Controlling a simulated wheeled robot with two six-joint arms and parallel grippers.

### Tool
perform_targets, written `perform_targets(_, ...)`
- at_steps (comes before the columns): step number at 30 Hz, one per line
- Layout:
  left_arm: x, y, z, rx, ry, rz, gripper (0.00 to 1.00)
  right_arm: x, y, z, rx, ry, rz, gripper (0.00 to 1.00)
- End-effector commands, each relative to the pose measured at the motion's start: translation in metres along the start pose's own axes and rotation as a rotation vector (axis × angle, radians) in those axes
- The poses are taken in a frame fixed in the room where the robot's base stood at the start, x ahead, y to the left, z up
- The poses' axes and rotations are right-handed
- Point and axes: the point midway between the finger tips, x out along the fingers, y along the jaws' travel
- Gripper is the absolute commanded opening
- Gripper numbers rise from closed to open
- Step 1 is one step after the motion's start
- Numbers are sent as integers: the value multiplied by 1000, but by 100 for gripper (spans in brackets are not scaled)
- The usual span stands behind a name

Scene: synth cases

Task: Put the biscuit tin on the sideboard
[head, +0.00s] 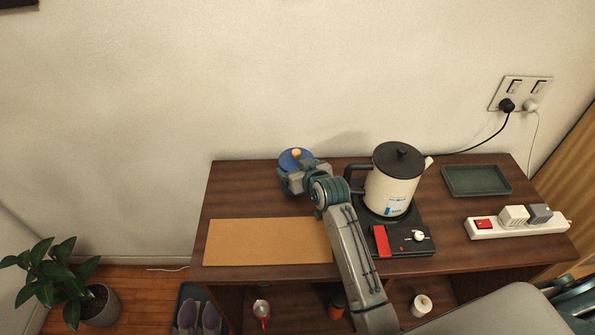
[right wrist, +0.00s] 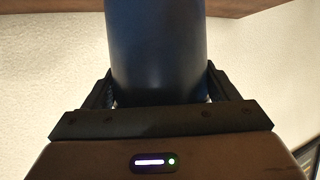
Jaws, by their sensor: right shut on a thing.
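The biscuit tin (head: 288,158) is blue with a pale knob on its lid. It is at the back left of the dark wooden sideboard (head: 235,190), near the wall. My right gripper (head: 304,178) is shut on its near side and hides part of it. In the right wrist view the tin (right wrist: 155,50) fills the space between the two fingers (right wrist: 158,92). I cannot tell whether its base touches the sideboard top. My left gripper is not in view.
A cork mat (head: 265,242) lies at the front left. A cream kettle (head: 390,192) stands on a black hot plate (head: 405,240) right of my arm. A green tray (head: 477,180) and a power strip (head: 485,226) are at the right. A potted plant (head: 99,304) stands on the floor.

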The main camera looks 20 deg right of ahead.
Motion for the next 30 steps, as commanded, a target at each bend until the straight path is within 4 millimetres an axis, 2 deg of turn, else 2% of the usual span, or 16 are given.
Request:
perform_targets(4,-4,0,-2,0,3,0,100,8,0,-2,0,0,0,9)
perform_targets(12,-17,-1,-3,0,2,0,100,21,0,26,1,1,0,9)
perform_targets(23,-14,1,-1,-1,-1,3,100,24,0,31,1,3,0,9)
perform_targets(24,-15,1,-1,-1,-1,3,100,23,0,32,1,0,0,86)
perform_targets(26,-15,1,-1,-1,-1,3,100,23,0,32,1,0,0,98)
perform_targets(30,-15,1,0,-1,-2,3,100,23,0,32,1,0,0,100)
